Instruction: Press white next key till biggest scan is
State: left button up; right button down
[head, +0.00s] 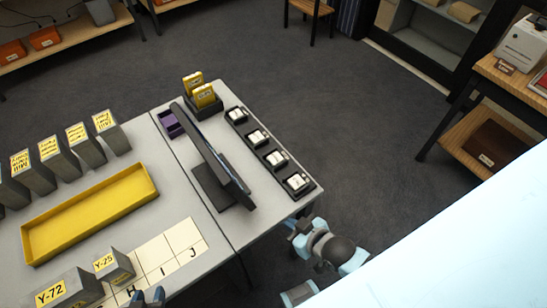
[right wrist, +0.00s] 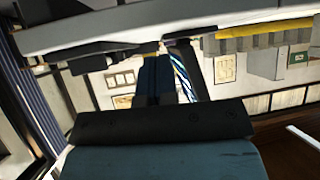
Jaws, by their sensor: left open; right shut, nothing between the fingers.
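Several white keys sit in a row in a black strip (head: 270,151) along the right side of the table; the nearest white key (head: 298,182) is close to the front corner. Their labels are too small to read. A dark monitor (head: 215,155) stands left of the strip, seen nearly edge-on, so its screen is hidden. My right gripper (head: 296,226) is shut and empty, just off the table's front edge, apart from the nearest key. Its dark fingers show in the right wrist view (right wrist: 166,78). My left gripper (head: 148,298) is open at the bottom edge, by the lettered cards.
A yellow tray (head: 90,212), grey labelled boxes (head: 84,137) and boxes Y-72 (head: 68,290) and Y-25 (head: 114,265) occupy the left table. A black holder with yellow boxes (head: 204,97) and a purple tray (head: 170,124) stand behind the monitor. Floor right of the table is clear.

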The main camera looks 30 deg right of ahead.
jog(key=shift+w+d, duration=0.1)
pick_arm(q)
notch_tip(320, 180, up, 2)
jog(key=shift+a+r+p, duration=0.15)
jog(key=shift+p, duration=1.05)
jog(key=shift+a+r+p, duration=0.25)
jog(key=shift+r+p, duration=0.85)
jog(key=shift+p, duration=0.05)
pick_arm(e)
jog(key=w+a+r+n+y, duration=0.2)
jog(key=w+r+n+y, duration=0.4)
jog(key=n, duration=1.1)
jog(key=w+a+r+n+y, duration=0.15)
jog(key=w+r+n, duration=0.7)
jog(key=n, duration=0.85)
pick_arm(q)
notch_tip(320, 180, up, 3)
jog(key=p, duration=0.3)
jog(key=shift+s+a, duration=0.1)
jog(key=shift+s, duration=0.05)
pick_arm(e)
jog(key=w+d+f+n+g+h, duration=0.1)
jog(key=w+d+n+g+h, duration=0.1)
jog(key=d+n, duration=0.3)
jog(key=w+d+f+n+g+h, duration=0.1)
jog(key=w+d+n, duration=0.4)
jog(key=n, duration=0.8)
jog(key=shift+f+g+h, duration=0.4)
jog(key=shift+g+h, duration=0.05)
jog(key=shift+g, duration=0.55)
